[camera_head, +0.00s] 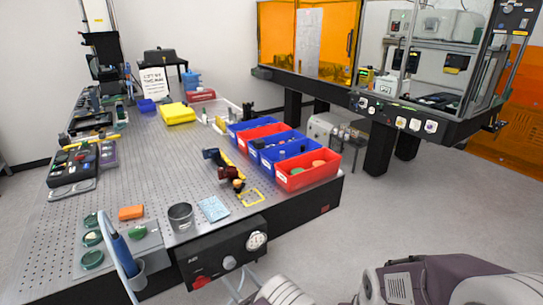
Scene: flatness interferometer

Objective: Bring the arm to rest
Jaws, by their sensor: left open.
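My left gripper (238,283) shows at the bottom edge, just below the black control box at the table's front. Its two thin pale fingers are apart, and I see nothing between them. Pale and purple-grey parts of my own body fill the lower right. My right gripper is not visible.
A perforated table (130,185) holds red and blue bins (308,178), a metal cup (181,218) and a blue-handled tool (122,252) in a stand. The control box (222,258) hangs at its front edge. Grey floor (400,210) is clear to the right.

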